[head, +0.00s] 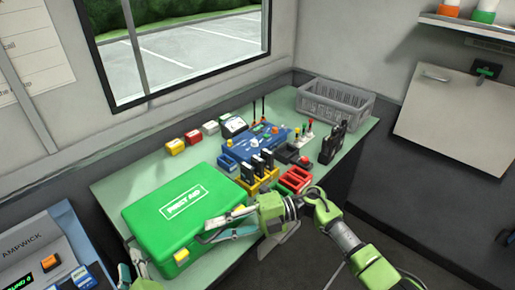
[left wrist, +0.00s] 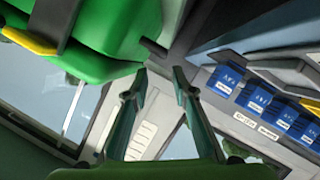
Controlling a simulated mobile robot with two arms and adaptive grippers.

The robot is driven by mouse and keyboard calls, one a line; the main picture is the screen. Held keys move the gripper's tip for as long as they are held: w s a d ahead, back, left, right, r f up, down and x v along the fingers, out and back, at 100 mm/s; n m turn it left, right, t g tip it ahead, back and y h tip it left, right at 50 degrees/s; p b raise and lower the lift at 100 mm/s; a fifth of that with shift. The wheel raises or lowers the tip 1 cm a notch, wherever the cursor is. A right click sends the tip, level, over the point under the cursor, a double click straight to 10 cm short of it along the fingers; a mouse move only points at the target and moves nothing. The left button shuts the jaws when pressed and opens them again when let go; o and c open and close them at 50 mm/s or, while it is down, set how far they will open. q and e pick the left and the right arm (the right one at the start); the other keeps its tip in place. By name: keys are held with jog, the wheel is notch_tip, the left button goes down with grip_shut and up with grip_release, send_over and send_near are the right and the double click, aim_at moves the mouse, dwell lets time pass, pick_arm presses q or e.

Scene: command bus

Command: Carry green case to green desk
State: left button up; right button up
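The green case (head: 165,222), with a white first-aid label and yellow latches, lies flat on the green desk (head: 105,190) at its near left end. In the left wrist view the case (left wrist: 115,35) fills the upper left, with a yellow latch and a dark strip. My right gripper (head: 203,230) is at the case's front right edge, its fingers apart; whether they touch the case is unclear. My left gripper (head: 132,272) is partly cut off near the case's front left corner. In the left wrist view it (left wrist: 160,72) is open and empty beside the case.
Behind the case stand yellow, red and grey blocks (head: 193,137), a blue toolbox (head: 250,148), yellow and red racks (head: 295,180), and a grey crate (head: 335,100). A console (head: 35,250) is at the lower left. Dark floor shows to the right.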

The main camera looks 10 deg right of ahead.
jog(key=shift+d, duration=0.2)
pick_arm(q)
jog(key=v, duration=0.6)
pick_arm(e)
jog(key=d+r, duration=0.1)
jog(key=d, duration=1)
jog(key=shift+w+d+r, duration=0.2)
jog(key=shift+w+d, duration=0.05)
jog(key=shift+w, duration=0.2)
